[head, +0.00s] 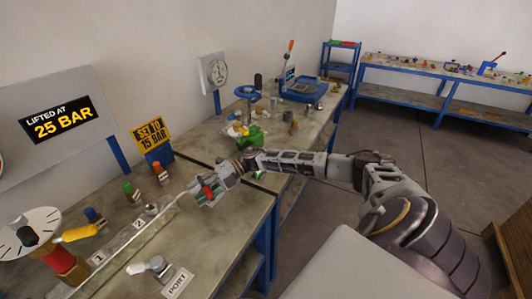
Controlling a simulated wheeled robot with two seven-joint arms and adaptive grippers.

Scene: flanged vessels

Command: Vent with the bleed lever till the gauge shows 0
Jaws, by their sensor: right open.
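Another dial is cut off at the left edge. A yellow-handled lever (80,233) lies at the lower left, beside a red and brown post (65,265); I cannot tell whether this is the bleed lever. An orange-tipped lever (291,46) stands upright farther back. My right gripper (200,194) is open over the bench, right of the yellow lever and apart from it. What lies directly below it is partly hidden. My left gripper is out of view.
Signs read "LIFTED AT 25 BAR" (56,119) and "SET 10 15 BAR" (152,133).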

